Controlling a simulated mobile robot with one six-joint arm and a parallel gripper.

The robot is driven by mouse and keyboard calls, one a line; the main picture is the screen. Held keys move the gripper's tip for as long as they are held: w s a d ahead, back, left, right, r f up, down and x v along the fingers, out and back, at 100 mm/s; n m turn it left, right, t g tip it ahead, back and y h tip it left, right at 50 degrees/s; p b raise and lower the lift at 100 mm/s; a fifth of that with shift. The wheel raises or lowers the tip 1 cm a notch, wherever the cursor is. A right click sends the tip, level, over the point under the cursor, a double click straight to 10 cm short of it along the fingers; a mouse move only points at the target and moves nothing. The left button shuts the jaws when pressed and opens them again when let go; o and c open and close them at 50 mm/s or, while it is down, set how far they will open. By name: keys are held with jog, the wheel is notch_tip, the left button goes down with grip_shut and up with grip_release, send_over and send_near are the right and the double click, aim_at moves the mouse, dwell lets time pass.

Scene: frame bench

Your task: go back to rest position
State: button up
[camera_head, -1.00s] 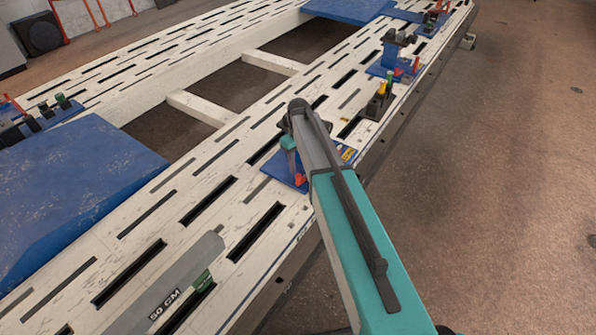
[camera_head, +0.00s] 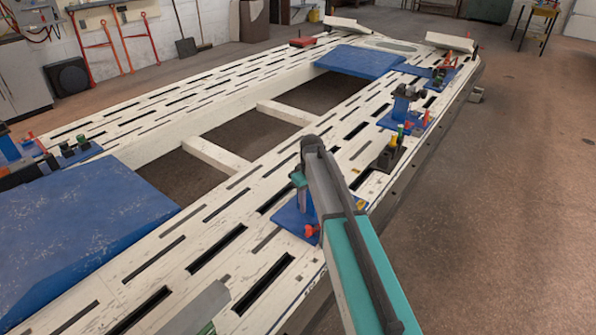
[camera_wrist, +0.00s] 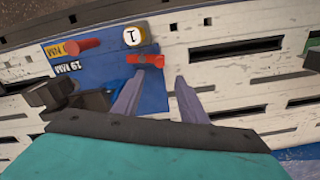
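My arm reaches out over the near rail of the slotted white frame bench (camera_head: 205,275) in the head view. My gripper (camera_wrist: 155,85) shows in the wrist view as two grey fingers held apart, with nothing between them. In the head view the fingers are hidden by my arm. Below the gripper is a blue fixture plate (camera_wrist: 100,65) with a red handle (camera_wrist: 146,60), a round white cap marked 1 (camera_wrist: 134,36) and a red pin (camera_wrist: 82,45). The same plate shows beside my arm in the head view (camera_head: 290,217).
Blue flat panels (camera_head: 80,225) and (camera_head: 360,58) lie across the frame. Further along the rail stand a black holder with coloured pegs (camera_head: 388,155) and a blue clamp stand (camera_head: 402,105). Brown floor (camera_head: 500,200) to the right is clear.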

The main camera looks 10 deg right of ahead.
jog(key=s+f+g+p, duration=0.1)
jog(key=s+f, duration=0.5)
jog(key=s, duration=0.1)
jog(key=s+f+g+p, duration=0.1)
jog(key=s+f, duration=0.6)
jog(key=s, duration=0.1)
jog(key=s+f+g+p, duration=0.2)
jog(key=s+f, duration=0.4)
jog(key=s, duration=0.1)
jog(key=shift+s+d+f+m, duration=0.25)
jog(key=shift+d+f+m, duration=0.05)
jog(key=shift+d+f, duration=0.1)
jog(key=s+f+m+p, duration=0.1)
jog(key=s+f+m, duration=0.1)
jog(key=s, duration=1.1)
jog(key=s+f+m+g+p, duration=0.1)
jog(key=s+f+m, duration=0.1)
jog(key=s, duration=1.2)
jog(key=shift+s+f+m, duration=0.25)
jog(key=shift+f+m, duration=0.15)
jog(key=shift+f, duration=0.25)
